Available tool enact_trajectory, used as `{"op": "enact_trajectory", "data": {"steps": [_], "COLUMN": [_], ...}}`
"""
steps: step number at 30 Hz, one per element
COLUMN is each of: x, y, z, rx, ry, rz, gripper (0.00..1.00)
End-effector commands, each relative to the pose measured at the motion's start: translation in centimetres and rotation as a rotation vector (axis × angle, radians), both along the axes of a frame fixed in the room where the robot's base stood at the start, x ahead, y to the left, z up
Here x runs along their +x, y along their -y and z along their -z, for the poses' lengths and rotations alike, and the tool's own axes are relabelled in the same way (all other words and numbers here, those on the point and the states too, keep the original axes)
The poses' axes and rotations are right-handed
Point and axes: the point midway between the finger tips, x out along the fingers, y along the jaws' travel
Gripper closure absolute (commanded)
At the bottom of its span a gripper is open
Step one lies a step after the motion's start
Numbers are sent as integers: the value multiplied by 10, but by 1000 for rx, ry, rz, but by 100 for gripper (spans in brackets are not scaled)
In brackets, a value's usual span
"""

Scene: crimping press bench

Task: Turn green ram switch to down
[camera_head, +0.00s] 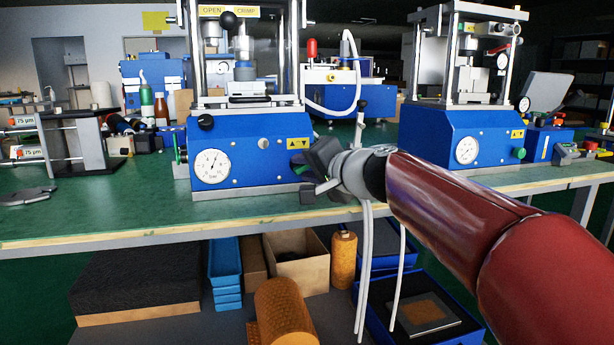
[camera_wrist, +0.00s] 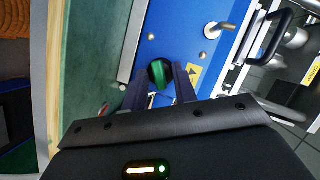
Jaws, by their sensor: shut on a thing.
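The green ram switch (camera_wrist: 160,74) is on the blue front panel (camera_wrist: 180,35) of the left press, beside the yellow arrow label. In the wrist view it sits between the two dark fingers of my gripper (camera_wrist: 160,82), which is shut on it. The green grip looks elongated along the picture's height, but I cannot tell which setting it marks. In the head view my gripper (camera_head: 305,174) is at the lower right of the left press (camera_head: 245,155) and hides the switch.
The pressure gauge (camera_head: 211,169) is on the left press's front. A second blue press (camera_head: 450,135) with a green knob (camera_head: 519,154) stands to the right. Pliers (camera_head: 28,196) lie at the left of the green bench top (camera_head: 100,205). A shelf with boxes is below.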

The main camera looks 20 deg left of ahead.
Motion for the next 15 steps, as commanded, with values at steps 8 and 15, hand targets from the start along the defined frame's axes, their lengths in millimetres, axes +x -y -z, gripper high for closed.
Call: {"op": "enact_trajectory", "data": {"steps": [8, 15], "x": [0, 0], "y": [0, 0], "z": [1, 0], "rx": [3, 3], "ry": [-5, -5], "rz": [-1, -1], "gripper": [95, 67]}}
